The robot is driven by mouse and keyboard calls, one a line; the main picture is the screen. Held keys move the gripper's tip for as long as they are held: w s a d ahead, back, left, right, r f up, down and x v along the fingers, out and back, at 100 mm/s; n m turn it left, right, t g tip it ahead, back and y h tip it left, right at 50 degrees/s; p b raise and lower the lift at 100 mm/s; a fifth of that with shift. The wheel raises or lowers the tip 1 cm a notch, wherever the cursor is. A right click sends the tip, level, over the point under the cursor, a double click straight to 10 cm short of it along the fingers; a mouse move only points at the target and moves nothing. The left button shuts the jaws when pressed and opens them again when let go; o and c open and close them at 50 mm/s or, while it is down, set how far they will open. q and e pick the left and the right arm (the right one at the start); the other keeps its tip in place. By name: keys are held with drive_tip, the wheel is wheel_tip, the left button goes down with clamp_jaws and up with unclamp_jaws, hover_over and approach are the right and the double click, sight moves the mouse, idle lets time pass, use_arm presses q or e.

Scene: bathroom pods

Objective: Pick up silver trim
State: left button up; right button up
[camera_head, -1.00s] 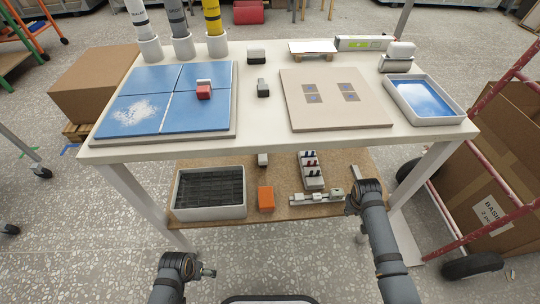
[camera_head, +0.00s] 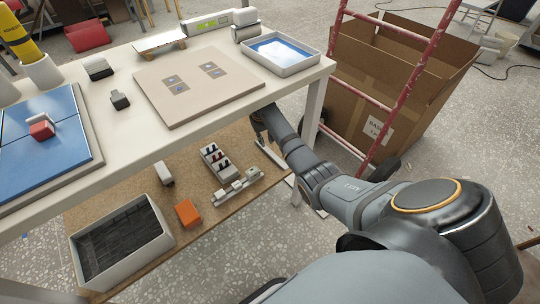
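A thin silver strip (camera_head: 273,157), which looks like the silver trim, lies near the right end of the brown lower shelf (camera_head: 215,132). My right arm reaches in from the lower right, and my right gripper (camera_head: 258,124) is below the tabletop's front edge, just above and behind the strip. Its fingers are dark and too small to make out, so I cannot tell whether it is open or touches the strip. My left gripper is out of view.
On the lower shelf stand a grey bin (camera_head: 125,240) with black contents, an orange block (camera_head: 188,213), a white rack (camera_head: 216,160) and a white jointed fixture (camera_head: 238,187). The tabletop (camera_head: 165,140) overhangs the shelf. A red-framed cart (camera_head: 408,95) with cardboard boxes stands at right.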

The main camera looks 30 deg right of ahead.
sight(268, 153)
drive_tip(key=f, duration=0.2)
drive_tip(key=f+b, duration=0.1)
drive_tip(key=shift+w+d, duration=0.1)
drive_tip(key=shift+d, duration=0.15)
drive_tip(key=shift+f, duration=0.6)
drive_tip(key=f+b, duration=0.2)
drive_tip(key=f, duration=0.1)
drive_tip(key=f+b, duration=0.1)
drive_tip(key=shift+w+d+f, duration=0.25)
drive_tip(key=shift+d+f, duration=0.05)
drive_tip(key=shift+d, duration=0.05)
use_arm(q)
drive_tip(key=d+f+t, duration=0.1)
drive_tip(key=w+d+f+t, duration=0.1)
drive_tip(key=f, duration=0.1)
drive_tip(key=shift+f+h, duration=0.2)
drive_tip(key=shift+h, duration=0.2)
use_arm(e)
drive_tip(key=shift+r, duration=0.1)
clamp_jaws()
